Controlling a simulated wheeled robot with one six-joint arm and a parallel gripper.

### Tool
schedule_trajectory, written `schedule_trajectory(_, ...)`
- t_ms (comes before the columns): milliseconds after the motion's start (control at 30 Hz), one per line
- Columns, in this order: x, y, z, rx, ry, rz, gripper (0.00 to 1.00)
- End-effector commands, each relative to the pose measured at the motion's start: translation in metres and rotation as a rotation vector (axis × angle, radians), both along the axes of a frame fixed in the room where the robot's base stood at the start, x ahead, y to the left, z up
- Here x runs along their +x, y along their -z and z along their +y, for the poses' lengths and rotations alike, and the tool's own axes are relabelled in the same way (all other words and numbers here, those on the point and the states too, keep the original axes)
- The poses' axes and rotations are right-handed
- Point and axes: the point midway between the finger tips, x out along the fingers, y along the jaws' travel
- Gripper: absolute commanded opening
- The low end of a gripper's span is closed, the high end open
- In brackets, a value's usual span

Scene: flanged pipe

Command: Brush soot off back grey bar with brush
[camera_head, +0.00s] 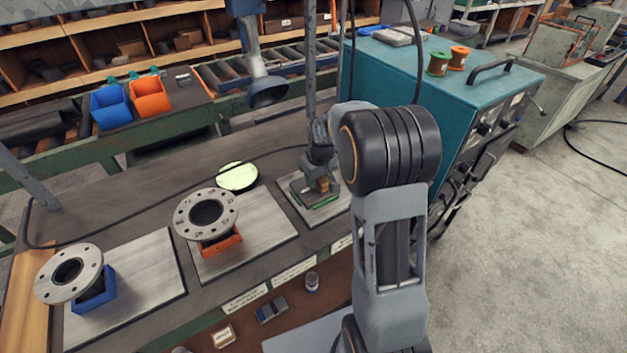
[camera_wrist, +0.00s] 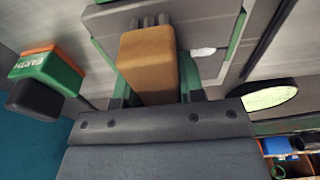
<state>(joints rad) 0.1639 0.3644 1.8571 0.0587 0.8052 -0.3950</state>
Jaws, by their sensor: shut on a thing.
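My gripper (camera_head: 327,184) is low over the small metal plate at the right end of the bench, pointing down. In the wrist view it is shut on a tan wooden block (camera_wrist: 148,62), which appears to be the brush handle. A bit of this tan block (camera_head: 323,184) also shows in the head view. Its bristles are hidden. A green-edged tray (camera_head: 318,204) lies on the plate (camera_head: 291,204) under the gripper; its green edge shows in the wrist view too. I cannot make out the back grey bar or soot; the gripper covers much of that spot.
A flanged pipe on a blue support (camera_head: 70,275) and another on an orange support (camera_head: 206,215) stand to the left. A pale green disc (camera_head: 238,177) lies behind. A teal cabinet (camera_head: 450,85) stands at right. A green-orange block marked EARTH (camera_wrist: 45,68) is near the gripper.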

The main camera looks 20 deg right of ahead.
Motion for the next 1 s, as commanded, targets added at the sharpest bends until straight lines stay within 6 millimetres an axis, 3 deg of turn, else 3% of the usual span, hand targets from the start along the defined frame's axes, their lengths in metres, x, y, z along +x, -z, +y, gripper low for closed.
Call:
schedule_trajectory(700, 0.007, 0.000, -0.037, 0.001, 0.001, 0.003, 0.17)
schedule_trajectory(1000, 0.005, -0.001, -0.029, 0.001, -0.001, 0.001, 0.17)
